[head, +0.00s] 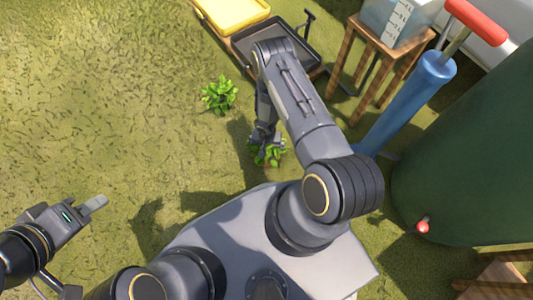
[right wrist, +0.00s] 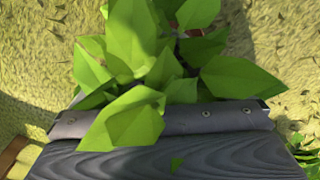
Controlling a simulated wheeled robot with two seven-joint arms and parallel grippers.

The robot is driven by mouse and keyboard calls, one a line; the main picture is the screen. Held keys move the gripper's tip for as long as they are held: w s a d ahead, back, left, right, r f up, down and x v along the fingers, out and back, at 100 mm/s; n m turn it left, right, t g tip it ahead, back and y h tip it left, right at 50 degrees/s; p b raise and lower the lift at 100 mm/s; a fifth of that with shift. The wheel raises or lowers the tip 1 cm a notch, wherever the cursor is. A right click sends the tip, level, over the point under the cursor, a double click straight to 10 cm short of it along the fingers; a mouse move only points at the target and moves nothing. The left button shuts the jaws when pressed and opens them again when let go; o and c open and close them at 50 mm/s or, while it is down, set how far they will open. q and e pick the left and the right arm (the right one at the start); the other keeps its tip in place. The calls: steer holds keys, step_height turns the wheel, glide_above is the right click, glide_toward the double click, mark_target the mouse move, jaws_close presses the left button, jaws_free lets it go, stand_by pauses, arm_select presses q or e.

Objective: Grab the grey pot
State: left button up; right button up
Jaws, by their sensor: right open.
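My right gripper (head: 265,138) points down at a leafy green plant (head: 268,154) on the grass, its jaws apart among the top leaves. A little brown shows below these leaves. The same kind of leaves (right wrist: 150,60) fills the middle of the right wrist view. Below them is a dark grey, wood-grained surface with a riveted edge; I cannot tell whether it is the grey pot or part of my gripper. No whole grey pot is clear in the head view. My left gripper (head: 95,205) is over bare grass at the lower left, apart from the plants; its jaw gap cannot be made out.
A second green plant (head: 219,95) stands on the grass further left and back. Behind are a yellow tray (head: 232,12) and a dark grey tray (head: 305,50). A wooden stool (head: 350,65), a blue pump (head: 410,95) and a large green barrel (head: 470,150) stand right. The left grass is clear.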

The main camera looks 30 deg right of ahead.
steer(key=shift+f, duration=0.6)
steer(key=c, duration=1.2)
steer(key=shift+r, duration=0.1)
